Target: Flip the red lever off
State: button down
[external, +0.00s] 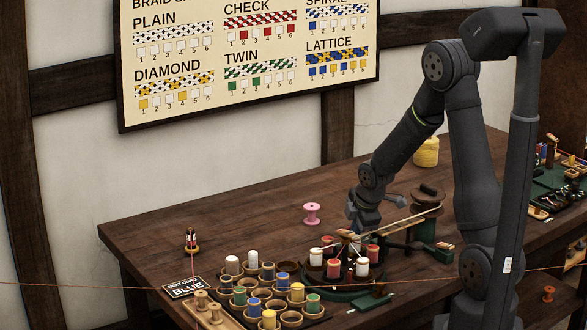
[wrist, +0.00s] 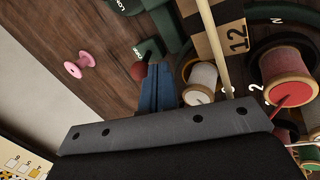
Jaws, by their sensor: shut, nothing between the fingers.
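My gripper (wrist: 158,72) is shut, with its blue fingers together and nothing between them. In the wrist view, a dark red ball knob (wrist: 138,71), which looks like the red lever's end, is just left of the fingertips. I cannot tell whether they touch. A dark green block with a white label (wrist: 112,54) is beside the knob; the label is too small to read surely. In the external view my gripper (external: 355,230) is low at the far side of the round spool stand, and the lever cannot be made out there.
The round stand (external: 325,289) bears red and white spools. A white spool (wrist: 203,78) and a red spool (wrist: 285,72) are right of the fingers. A pale rod (wrist: 213,45) runs close by. A pink spool (external: 312,213) stands left, with bare table around it. A rack holds several spools.

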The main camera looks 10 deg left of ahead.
jog(key=shift+w+a+r+g+h, duration=0.25)
jog(key=shift+w+a+g+h, duration=0.05)
jog(key=shift+g+h, duration=0.1)
jog(key=w+a+g+h, duration=0.1)
jog(key=w+a+r+g+h, duration=0.1)
jog(key=g+h, duration=0.1)
jog(key=shift+w+a, duration=0.2)
jog(key=shift+w+a+r, duration=0.15)
jog(key=shift+w+a, duration=0.5)
jog(key=shift+w, duration=0.05)
jog(key=shift+w+a, duration=0.1)
jog(key=shift+a, duration=0.05)
dwell(0.4)
jog(key=shift+r, duration=0.1)
notch_tip(320, 180, up, 10)
jog(key=w+a, duration=0.1)
jog(key=a, duration=0.1)
jog(key=shift+f, duration=0.25)
dwell(0.4)
